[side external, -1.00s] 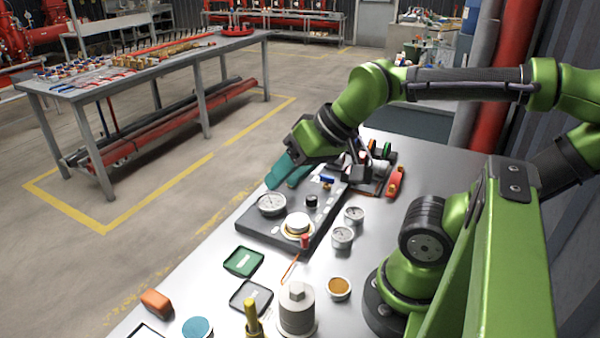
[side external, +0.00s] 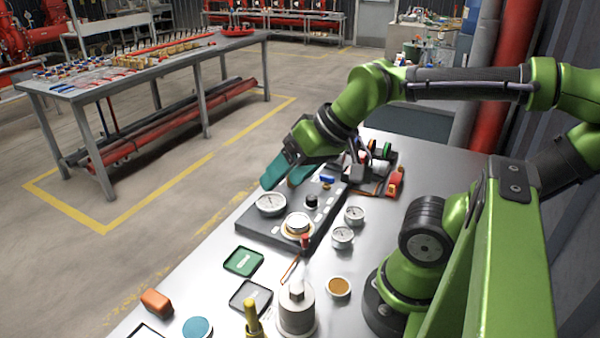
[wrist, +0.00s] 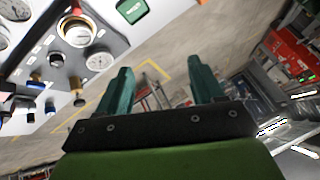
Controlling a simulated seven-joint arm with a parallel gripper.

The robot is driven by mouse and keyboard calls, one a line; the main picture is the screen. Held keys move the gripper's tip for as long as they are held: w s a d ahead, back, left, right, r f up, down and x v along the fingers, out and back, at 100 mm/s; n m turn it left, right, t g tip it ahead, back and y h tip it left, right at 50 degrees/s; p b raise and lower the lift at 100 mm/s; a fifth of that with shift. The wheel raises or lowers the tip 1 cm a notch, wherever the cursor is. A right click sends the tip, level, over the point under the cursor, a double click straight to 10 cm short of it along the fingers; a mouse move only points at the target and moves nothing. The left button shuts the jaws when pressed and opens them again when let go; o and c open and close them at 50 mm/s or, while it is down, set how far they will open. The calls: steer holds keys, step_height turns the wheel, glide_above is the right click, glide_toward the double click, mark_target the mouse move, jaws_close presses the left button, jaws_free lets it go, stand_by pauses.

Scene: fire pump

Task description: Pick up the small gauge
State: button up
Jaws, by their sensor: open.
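Two small round gauges with pale dials, a farther one (side external: 354,215) and a nearer one (side external: 342,237), stand on the grey table just right of the dark panel. Another round gauge (side external: 271,204) sits on the panel's left part and looks wider in the side view. I cannot tell which one the task names. The panel's gauge shows at the upper left of the wrist view (wrist: 100,62), near the cut-off dials of two others. My gripper (side external: 287,175) has teal fingers, apart and empty, above the panel's far left edge.
The dark panel (side external: 266,236) also carries a white round cap (side external: 298,224) and a black knob (side external: 311,201). Red and black parts lie behind it.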

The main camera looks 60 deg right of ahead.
steer(key=shift+o, duration=1.4)
steer(key=n+g+h, duration=0.2)
steer(key=n+g, duration=0.5)
steer(key=n, duration=0.2)
glide_above(297, 220)
steer(key=s, duration=0.1)
step_height(297, 220, down, 4)
steer(key=shift+m, duration=0.3)
steer(key=f, duration=1)
steer(key=shift+a+f, duration=0.2)
steer(key=shift+a, duration=0.2)
steer(key=shift+w+d+f, duration=0.1)
steer(key=shift+w+f, duration=0.1)
steer(key=shift+f, duration=1.2)
steer(key=shift+w+d+f, duration=0.1)
steer(key=shift+w+f, duration=0.05)
steer(key=shift+f, duration=1.25)
